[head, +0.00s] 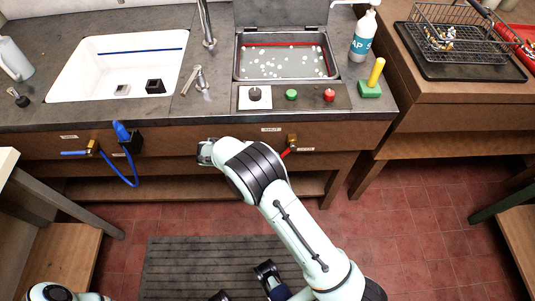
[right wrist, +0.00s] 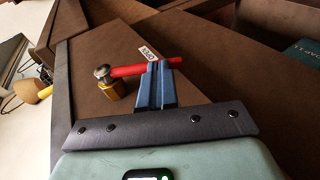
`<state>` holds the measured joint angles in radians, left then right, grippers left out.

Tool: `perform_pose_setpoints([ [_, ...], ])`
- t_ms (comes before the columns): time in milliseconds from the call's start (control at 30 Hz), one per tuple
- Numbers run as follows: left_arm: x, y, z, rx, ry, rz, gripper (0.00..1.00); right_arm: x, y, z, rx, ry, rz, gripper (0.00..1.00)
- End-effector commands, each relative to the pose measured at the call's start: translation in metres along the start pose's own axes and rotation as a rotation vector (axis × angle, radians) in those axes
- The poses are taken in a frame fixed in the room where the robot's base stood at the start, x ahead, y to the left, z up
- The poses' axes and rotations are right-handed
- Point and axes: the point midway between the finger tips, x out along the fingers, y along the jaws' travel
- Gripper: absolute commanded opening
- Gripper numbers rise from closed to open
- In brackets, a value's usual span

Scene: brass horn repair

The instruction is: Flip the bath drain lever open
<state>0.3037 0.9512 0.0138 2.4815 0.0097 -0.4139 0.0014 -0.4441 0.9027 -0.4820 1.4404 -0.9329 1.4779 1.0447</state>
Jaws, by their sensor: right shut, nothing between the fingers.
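The bath drain lever (head: 286,153) is a red handle on a brass valve (head: 292,139), on the bench front below the metal bath (head: 240,58). In the right wrist view the red lever (right wrist: 128,70) runs sideways from the brass valve (right wrist: 112,84). My right gripper (right wrist: 163,64) has its blue fingers shut and empty, with their tips at the lever's outer part. I cannot tell whether they touch it. In the head view my right arm hides this gripper.
Left of my arm, a blue-handled valve (head: 92,147) and a blue hose (head: 132,172) hang on the front under the white sink (head: 60,82). A control panel with green and red knobs (head: 329,95) sits above the lever. A grey mat (head: 180,265) lies on the floor.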

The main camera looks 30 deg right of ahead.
Motion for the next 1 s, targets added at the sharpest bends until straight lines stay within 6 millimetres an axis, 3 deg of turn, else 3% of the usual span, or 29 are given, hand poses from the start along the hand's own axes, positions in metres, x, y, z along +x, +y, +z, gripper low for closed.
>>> perform_pose_setpoints([
  [300,0.012,-0.002,-0.007,0.002,0.018,0.004,0.43,0.023,-0.01,0.005,-0.057,0.001,0.277,0.0],
  [1000,0.02,-0.002,-0.013,0.004,0.036,0.008,0.43,0.043,-0.009,0.008,-0.078,-0.001,0.392,0.0],
])
